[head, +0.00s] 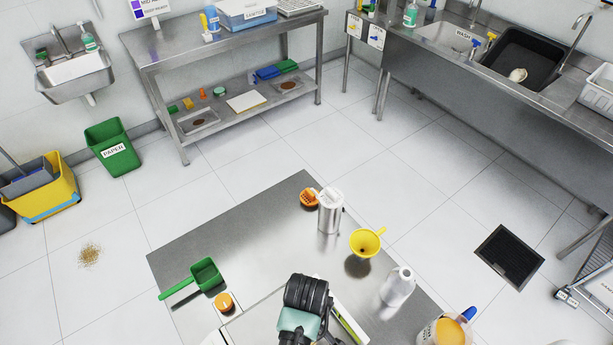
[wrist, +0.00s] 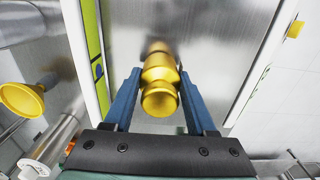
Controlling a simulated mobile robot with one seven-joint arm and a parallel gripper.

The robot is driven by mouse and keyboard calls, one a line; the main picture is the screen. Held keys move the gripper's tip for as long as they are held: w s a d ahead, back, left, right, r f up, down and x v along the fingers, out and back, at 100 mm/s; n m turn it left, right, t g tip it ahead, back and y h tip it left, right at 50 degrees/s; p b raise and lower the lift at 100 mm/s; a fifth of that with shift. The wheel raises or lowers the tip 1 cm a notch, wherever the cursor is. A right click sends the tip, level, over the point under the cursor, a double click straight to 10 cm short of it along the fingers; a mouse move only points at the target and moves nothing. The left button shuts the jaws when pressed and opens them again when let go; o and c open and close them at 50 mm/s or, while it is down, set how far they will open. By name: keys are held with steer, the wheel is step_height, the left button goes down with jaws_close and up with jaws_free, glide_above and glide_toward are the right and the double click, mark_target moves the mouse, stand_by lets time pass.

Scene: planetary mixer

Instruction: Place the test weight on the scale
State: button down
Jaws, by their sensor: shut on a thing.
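My gripper (wrist: 160,88) is shut on the brass test weight (wrist: 160,98), a rounded knob-like piece held between the two blue fingers in the wrist view. Behind the weight is the scale's brushed metal plate (wrist: 215,45), with pale edges and a green strip on the left. A dull reflection of the weight shows on the plate; I cannot tell whether the weight touches it. In the head view the scale (head: 258,320) is at the bottom centre, partly covered by my arm. The weight and fingertips are hidden there.
On the steel table (head: 275,225) stand a metal shaker (head: 330,212), a yellow funnel (head: 366,243), a white bottle (head: 398,287) and a tub (head: 445,331) to the right. A green scoop (head: 205,275) and an orange-topped item (head: 224,301) are left of the scale.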

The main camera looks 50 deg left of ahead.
steer(key=shift+f, duration=0.1)
steer(key=shift+f, duration=0.2)
steer(key=shift+c, duration=1)
jaws_free()
steer(key=shift+r, duration=0.1)
step_height(320, 180, up, 12)
steer(key=shift+r, duration=0.1)
